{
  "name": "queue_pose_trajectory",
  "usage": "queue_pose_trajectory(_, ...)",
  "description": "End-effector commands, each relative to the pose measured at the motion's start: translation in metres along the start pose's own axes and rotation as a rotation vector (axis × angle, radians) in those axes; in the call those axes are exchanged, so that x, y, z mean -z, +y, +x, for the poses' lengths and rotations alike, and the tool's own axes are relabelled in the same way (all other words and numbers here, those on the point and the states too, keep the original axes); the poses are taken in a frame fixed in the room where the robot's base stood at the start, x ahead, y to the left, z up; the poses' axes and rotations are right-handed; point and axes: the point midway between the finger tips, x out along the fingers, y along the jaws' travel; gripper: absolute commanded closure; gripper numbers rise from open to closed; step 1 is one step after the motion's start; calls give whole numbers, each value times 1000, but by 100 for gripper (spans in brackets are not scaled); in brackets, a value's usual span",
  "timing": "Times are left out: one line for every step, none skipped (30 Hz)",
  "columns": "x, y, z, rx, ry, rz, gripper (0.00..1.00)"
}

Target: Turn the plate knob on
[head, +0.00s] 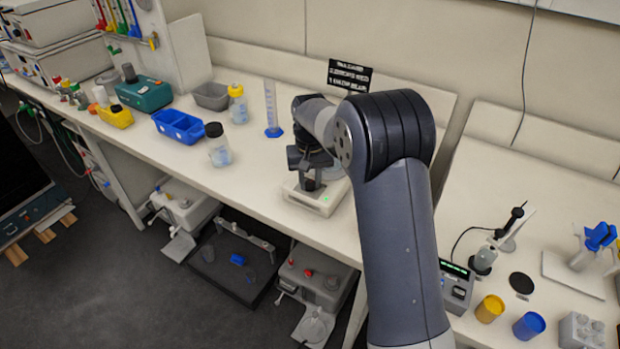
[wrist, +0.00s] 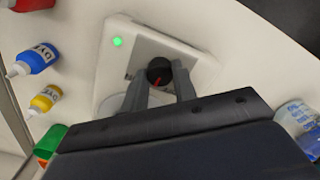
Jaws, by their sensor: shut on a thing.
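The plate device (head: 326,203) is a low white box on the bench, under my arm in the head view. In the wrist view the white plate device (wrist: 108,72) shows a lit green light (wrist: 117,41) and a grey panel. The plate knob (wrist: 160,66) is round and black with a red mark on its face. My gripper (wrist: 160,77) has one finger on each side of the knob and is shut on it. In the head view my gripper (head: 310,176) is over the front of the device, and its fingers partly hide the knob.
Dye bottles (wrist: 36,58) line the left of the wrist view. A clear container (wrist: 297,118) is at its right.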

Motion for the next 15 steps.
queue_pose_trajectory(0, 0, -1, 0, 1, 43, 96)
queue_pose_trajectory(0, 0, -1, 0, 1, 71, 96)
queue_pose_trajectory(0, 0, -1, 0, 1, 109, 96)
queue_pose_trajectory(0, 0, -1, 0, 1, 137, 96)
queue_pose_trajectory(0, 0, -1, 0, 1, 166, 96)
queue_pose_trajectory(0, 0, -1, 0, 1, 203, 96)
queue_pose_trajectory(0, 0, -1, 0, 1, 232, 96)
queue_pose_trajectory(0, 0, -1, 0, 2, 260, 96)
queue_pose_trajectory(0, 0, -1, 0, 1, 296, 96)
queue_pose_trajectory(0, 0, -1, 0, 2, 323, 96)
queue_pose_trajectory(0, 0, -1, 0, 2, 349, 96)
queue_pose_trajectory(0, 0, -1, 0, 2, 383, 96)
queue_pose_trajectory(0, 0, -1, 0, 2, 408, 96)
queue_pose_trajectory(0, 0, -1, 1, 2, 431, 96)
queue_pose_trajectory(0, 0, -1, 1, 2, 461, 96)
